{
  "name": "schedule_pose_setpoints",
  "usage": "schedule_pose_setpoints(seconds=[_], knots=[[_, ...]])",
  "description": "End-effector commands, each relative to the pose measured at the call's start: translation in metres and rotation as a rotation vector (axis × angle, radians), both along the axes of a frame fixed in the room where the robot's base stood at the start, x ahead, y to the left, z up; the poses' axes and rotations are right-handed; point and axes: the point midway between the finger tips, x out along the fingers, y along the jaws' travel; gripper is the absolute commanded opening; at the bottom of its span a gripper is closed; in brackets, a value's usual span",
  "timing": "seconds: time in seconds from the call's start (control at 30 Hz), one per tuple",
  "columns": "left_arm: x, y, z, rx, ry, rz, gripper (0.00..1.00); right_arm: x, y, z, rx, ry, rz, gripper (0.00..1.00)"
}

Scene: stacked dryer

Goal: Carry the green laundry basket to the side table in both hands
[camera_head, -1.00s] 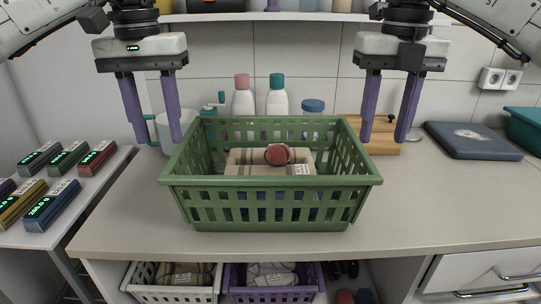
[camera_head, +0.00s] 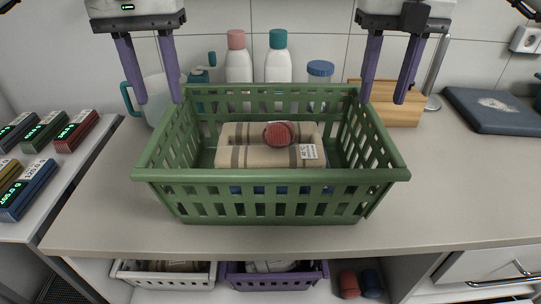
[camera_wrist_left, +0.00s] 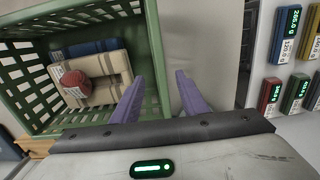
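The green laundry basket (camera_head: 271,175) stands upright on the counter. It holds folded beige striped cloth (camera_head: 240,155), a red ball-like item (camera_head: 279,134) and something blue beneath. My left gripper (camera_head: 159,102) is open near the basket's left rim. In the left wrist view the basket's rim (camera_wrist_left: 155,60) runs between its spread fingers (camera_wrist_left: 160,98); I cannot tell whether they are at rim height. My right gripper (camera_head: 383,102) is open near the basket's back right corner, its fingers apart. A white table (camera_head: 62,190) is at left; I cannot tell whether it is the side table.
Several boxes with green displays (camera_head: 75,130) crowd the white table. Bottles (camera_head: 278,60), a jug (camera_head: 155,98) and a wooden block (camera_head: 400,112) stand behind the basket. A dark blue folded item (camera_head: 500,108) lies at right. The counter (camera_head: 430,190) right of the basket is clear.

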Motion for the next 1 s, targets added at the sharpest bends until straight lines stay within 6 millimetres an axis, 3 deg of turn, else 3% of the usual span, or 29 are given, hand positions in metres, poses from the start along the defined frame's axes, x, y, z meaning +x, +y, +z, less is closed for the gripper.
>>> schedule_pose_setpoints(seconds=[0.2, 0.4, 0.83, 0.87, 1.0], knots=[[0.000, 0.001, -0.042, 0.001, 0.003, 0.000, 0.40, 0.000, 0.000, -0.042, -0.001, 0.002, 0.001, 0.40], [0.000, 0.000, -0.067, 0.000, 0.001, 0.001, 0.40, 0.000, -0.001, -0.067, -0.002, 0.001, -0.001, 0.40], [0.000, 0.000, -0.076, 0.000, 0.000, 0.001, 0.40, 0.000, 0.000, -0.076, 0.000, 0.000, -0.001, 0.40], [0.000, 0.000, -0.076, 0.000, 0.000, 0.001, 0.38, 0.000, 0.000, -0.076, 0.000, 0.000, -0.001, 0.38], [0.000, 0.000, -0.076, 0.000, 0.000, 0.001, 0.15, 0.000, 0.000, -0.076, 0.000, 0.000, -0.001, 0.15]])
